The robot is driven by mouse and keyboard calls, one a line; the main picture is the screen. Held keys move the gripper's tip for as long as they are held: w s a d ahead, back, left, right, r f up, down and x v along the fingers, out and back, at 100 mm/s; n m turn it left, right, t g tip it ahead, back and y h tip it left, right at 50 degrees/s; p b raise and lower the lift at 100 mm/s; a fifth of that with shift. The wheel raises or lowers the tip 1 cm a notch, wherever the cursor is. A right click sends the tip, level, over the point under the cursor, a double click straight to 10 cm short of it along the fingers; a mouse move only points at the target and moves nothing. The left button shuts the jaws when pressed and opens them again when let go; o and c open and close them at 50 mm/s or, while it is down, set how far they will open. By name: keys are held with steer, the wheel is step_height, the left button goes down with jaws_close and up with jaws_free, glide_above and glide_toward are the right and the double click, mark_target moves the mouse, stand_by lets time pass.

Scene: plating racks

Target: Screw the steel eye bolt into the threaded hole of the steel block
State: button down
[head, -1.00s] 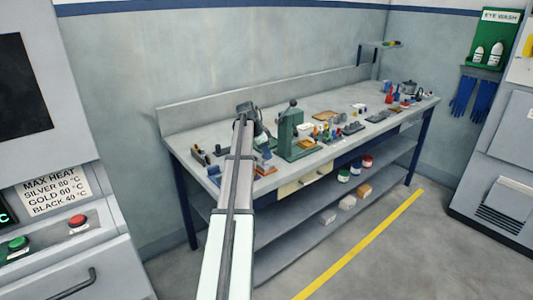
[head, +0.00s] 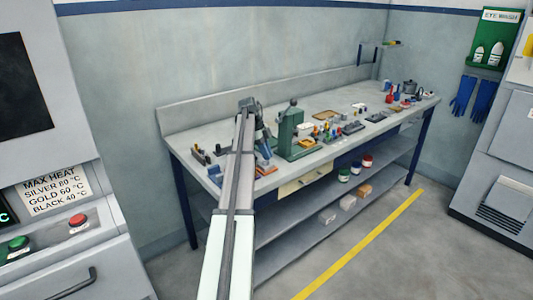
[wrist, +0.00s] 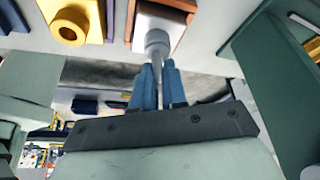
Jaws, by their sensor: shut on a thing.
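In the wrist view my gripper (wrist: 157,84) has its blue fingers closed around the narrow grey part of the steel eye bolt (wrist: 157,42). The bolt's wider round collar shows beyond the fingertips, against the pale steel block (wrist: 160,20). The block sits in an orange-brown holder (wrist: 183,8). The bolt lines up with the block, but I cannot tell how deep it sits; the hole is hidden. In the head view my gripper (head: 265,149) points down over the orange holder (head: 265,170) near the bench's left front; bolt and block are too small to make out there.
A green press (head: 290,135) stands close to the right of my gripper on the grey bench (head: 335,98). A yellow ring-shaped part (wrist: 70,25) lies beside the holder in the wrist view. Small dark parts (head: 200,155) lie left of my arm.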

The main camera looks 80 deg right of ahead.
steer(key=shift+s+a+f, duration=0.1)
steer(key=shift+a+f, duration=0.05)
steer(key=c, duration=1.6)
jaws_free()
steer(key=shift+m+y, duration=0.3)
steer(key=shift+m, duration=0.3)
steer(key=shift+c, duration=0.2)
steer(key=o, duration=0.5)
steer(key=shift+o, duration=0.2)
